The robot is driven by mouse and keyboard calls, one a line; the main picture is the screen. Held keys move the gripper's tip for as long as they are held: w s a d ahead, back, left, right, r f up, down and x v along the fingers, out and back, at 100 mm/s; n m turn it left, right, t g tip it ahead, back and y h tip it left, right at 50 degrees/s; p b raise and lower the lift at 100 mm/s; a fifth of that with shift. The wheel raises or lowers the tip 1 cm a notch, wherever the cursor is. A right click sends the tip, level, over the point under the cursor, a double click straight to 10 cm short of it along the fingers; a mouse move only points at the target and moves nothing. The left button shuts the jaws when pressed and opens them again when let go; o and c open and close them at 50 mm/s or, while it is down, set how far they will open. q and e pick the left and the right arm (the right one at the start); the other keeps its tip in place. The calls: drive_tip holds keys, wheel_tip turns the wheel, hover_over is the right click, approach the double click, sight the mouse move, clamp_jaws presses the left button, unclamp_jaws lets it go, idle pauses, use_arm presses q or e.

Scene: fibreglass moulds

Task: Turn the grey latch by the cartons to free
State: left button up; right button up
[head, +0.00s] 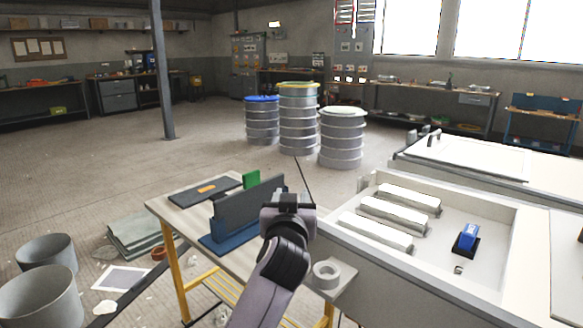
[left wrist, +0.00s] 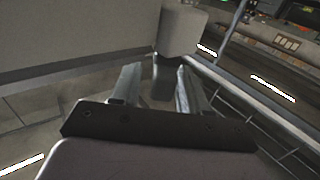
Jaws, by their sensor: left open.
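I cannot pick out a grey latch or cartons for certain in the head view. My left gripper (head: 287,198) is over the right part of the work table, beside an upright dark grey plate on a blue base (head: 248,212); its fingertips are hardly visible there. In the left wrist view my left gripper (left wrist: 158,88) has its two fingers apart. A light grey block (left wrist: 182,28) with a darker stub (left wrist: 162,72) lies beyond and between the fingers in the picture. I cannot tell whether this is the latch or whether the fingers touch it. My right gripper is in neither view.
The table (head: 165,205) also holds a dark flat board (head: 205,189) and a green piece (head: 251,179). A pale tray (head: 490,205) at the right holds long white blocks (head: 400,198) and a blue object (head: 467,236). Drums (head: 341,140) stand behind; buckets (head: 40,298) stand lower left.

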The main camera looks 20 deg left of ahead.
use_arm(q)
wheel_tip(320, 180, up, 20)
drive_tip(key=p, duration=0.2)
drive_tip(key=shift+f, duration=0.15)
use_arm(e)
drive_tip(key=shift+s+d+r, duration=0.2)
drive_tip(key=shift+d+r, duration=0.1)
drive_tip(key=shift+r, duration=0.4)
use_arm(q)
drive_tip(key=shift+c, duration=0.3)
